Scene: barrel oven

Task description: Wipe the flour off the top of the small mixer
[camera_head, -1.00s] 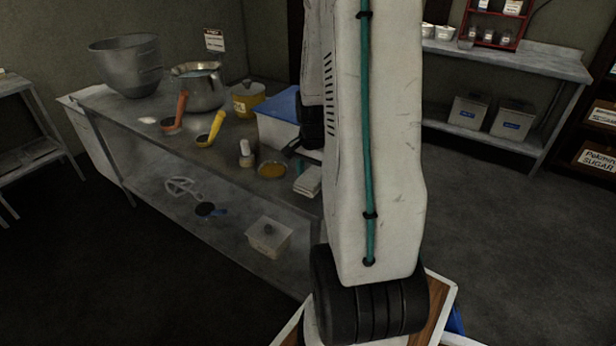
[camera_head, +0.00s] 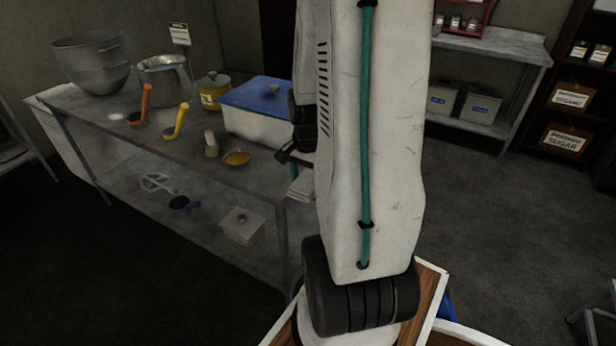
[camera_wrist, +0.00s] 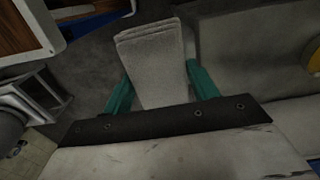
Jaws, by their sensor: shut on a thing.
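My gripper (camera_wrist: 157,78) is shut on a folded pale grey cloth (camera_wrist: 150,45), which sticks out between its teal fingers in the wrist view. In the head view the cloth (camera_head: 301,186) shows beside the near right end of the steel table, partly hidden by my arm. My gripper's dark end (camera_head: 291,156) is just above it there. I cannot make out the small mixer or any flour on it in these frames.
Shelving (camera_head: 490,50) stands at the back right. The floor (camera_head: 490,220) at right is open.

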